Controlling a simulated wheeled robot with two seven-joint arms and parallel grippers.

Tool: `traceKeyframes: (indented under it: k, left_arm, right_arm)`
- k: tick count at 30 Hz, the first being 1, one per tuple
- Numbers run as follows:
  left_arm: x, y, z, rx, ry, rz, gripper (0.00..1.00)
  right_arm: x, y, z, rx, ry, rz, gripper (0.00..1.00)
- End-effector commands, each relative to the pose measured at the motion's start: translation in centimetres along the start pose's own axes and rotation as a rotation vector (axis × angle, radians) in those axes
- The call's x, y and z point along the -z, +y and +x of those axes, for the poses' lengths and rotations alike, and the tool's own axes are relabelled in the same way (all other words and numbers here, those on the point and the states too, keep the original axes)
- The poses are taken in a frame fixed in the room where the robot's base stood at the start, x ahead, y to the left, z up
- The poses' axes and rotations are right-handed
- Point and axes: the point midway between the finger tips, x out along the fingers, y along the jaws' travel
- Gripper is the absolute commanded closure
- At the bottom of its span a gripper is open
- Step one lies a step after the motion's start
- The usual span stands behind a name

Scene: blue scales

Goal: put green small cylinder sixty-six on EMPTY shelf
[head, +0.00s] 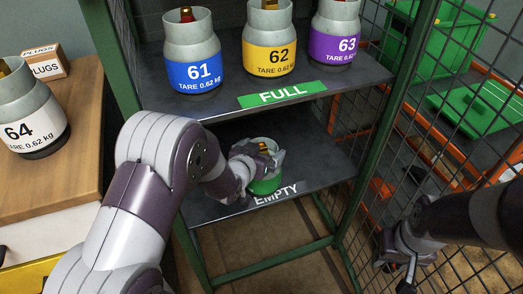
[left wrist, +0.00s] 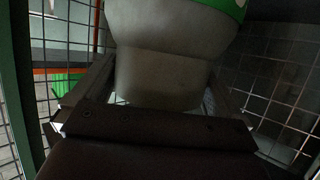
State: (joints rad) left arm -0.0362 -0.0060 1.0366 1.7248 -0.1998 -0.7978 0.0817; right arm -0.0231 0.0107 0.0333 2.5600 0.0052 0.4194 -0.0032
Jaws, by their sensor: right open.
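The green small cylinder (head: 265,185) has a grey top, a green band and a brass valve. It is upright at the EMPTY shelf (head: 318,158), behind the EMPTY label (head: 276,194). I cannot tell whether its base rests on the shelf. My left gripper (head: 258,158) is around its grey collar, with a finger on each side, and looks shut on it. In the left wrist view the grey collar (left wrist: 160,75) fills the space between the fingers. The number is not readable. My right gripper (head: 405,262) is open and empty at the lower right, outside the rack.
The FULL shelf (head: 225,110) above holds cylinders 61 (head: 203,72), 62 (head: 269,58) and 63 (head: 335,45). Cylinder 64 (head: 35,130) stands on the wooden cabinet at left, near a PLUGS box (head: 45,66). Green posts and wire mesh (head: 400,120) bound the rack. The EMPTY shelf has free room right of the cylinder.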

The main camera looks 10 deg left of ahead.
Motion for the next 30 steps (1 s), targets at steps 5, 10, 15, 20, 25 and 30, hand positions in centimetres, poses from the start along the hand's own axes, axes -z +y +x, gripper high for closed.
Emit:
traceKeyframes:
  k: [5, 10, 15, 20, 25, 30]
  left_arm:
    - [0.1, 0.0, 0.0, 0.000, 0.001, 0.000, 0.00]
    - [0.6, 0.0, -1.4, 0.001, 0.001, 0.000, 0.00]
    - [0.7, 0.0, -5.0, 0.001, 0.000, 0.000, 0.00]
    - [0.7, -0.1, -8.6, 0.001, 0.001, 0.000, 0.00]
    - [0.5, -0.1, -11.4, 0.001, 0.000, 0.000, 0.00]
    - [-0.2, -0.7, -12.3, 0.032, -0.129, 0.001, 0.00]
  right_arm:
    - [0.0, 0.0, -0.1, 0.000, 0.000, 0.000, 0.57]
    - [0.1, 0.0, -0.9, 0.000, 0.000, 0.000, 0.57]
    - [0.3, 0.0, -2.1, 0.000, 0.000, 0.000, 0.57]
    - [0.4, 0.0, -3.2, 0.000, 0.000, 0.000, 0.57]
    - [0.5, 0.0, -4.0, 0.000, 0.000, 0.000, 0.57]
    - [0.5, 0.0, -4.1, 0.000, 0.000, 0.000, 0.57]
